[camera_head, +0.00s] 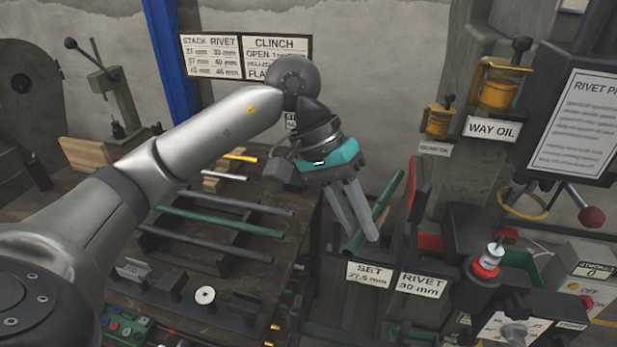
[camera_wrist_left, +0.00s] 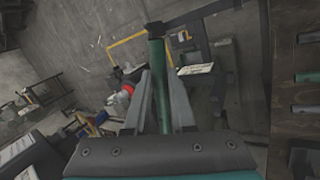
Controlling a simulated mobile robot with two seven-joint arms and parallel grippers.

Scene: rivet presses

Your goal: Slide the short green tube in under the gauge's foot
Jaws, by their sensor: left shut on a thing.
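My left gripper (camera_head: 362,233) points down past the bench's right end, shut on a green tube (camera_head: 382,208). The tube slants from lower left to upper right across the fingers. In the left wrist view the green tube (camera_wrist_left: 158,82) lies between the two fingers and reaches beyond them, with a dark far end. I cannot tell which thing is the gauge, and its foot is not clear in either view. My right gripper is not in view.
A red upright plate (camera_head: 416,190) and the press column (camera_head: 462,190) are close on the right.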

